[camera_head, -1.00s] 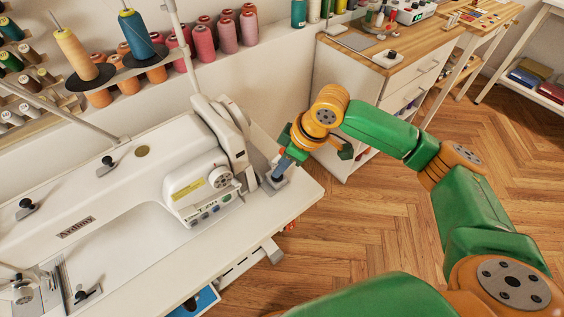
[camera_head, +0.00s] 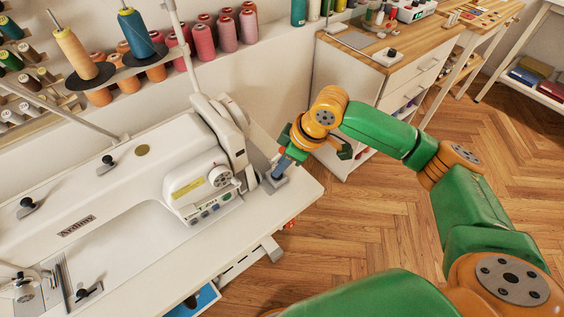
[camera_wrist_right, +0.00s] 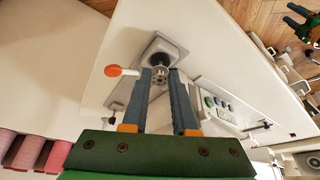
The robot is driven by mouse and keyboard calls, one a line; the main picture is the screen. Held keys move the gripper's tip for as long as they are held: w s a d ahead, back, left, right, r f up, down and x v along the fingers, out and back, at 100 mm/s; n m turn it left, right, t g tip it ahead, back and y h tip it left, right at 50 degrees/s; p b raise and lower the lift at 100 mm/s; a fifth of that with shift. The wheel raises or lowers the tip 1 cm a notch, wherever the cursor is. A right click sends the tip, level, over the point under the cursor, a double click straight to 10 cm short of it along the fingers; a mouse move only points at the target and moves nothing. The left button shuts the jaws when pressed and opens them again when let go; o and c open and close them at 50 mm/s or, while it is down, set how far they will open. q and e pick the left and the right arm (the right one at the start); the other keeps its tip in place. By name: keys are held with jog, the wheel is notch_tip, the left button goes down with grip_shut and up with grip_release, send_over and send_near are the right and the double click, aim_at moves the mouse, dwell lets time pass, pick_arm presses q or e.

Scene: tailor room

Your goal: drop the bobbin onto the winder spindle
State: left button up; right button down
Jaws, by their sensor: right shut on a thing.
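My right gripper (camera_head: 283,168) points down over the grey bobbin winder base (camera_head: 275,184) at the right end of the white sewing machine. In the right wrist view its two blue-grey fingers (camera_wrist_right: 160,82) are shut on a small metallic bobbin (camera_wrist_right: 158,77). The dark winder spindle (camera_wrist_right: 159,60) shows just beyond the bobbin, over the grey base (camera_wrist_right: 172,47). The bobbin appears in line with the spindle, but I cannot tell whether they touch. In the head view the fingers hide the bobbin and spindle.
The sewing machine (camera_head: 110,190) fills the left. An orange-red knob (camera_wrist_right: 114,70) sits beside the winder. Thread cones (camera_head: 204,43) line the back wall. A white cabinet (camera_head: 350,95) stands behind my right arm. Wooden floor lies open to the right.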

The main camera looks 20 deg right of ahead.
jog(key=shift+f, duration=0.55)
jog(key=c, duration=0.6)
grip_release()
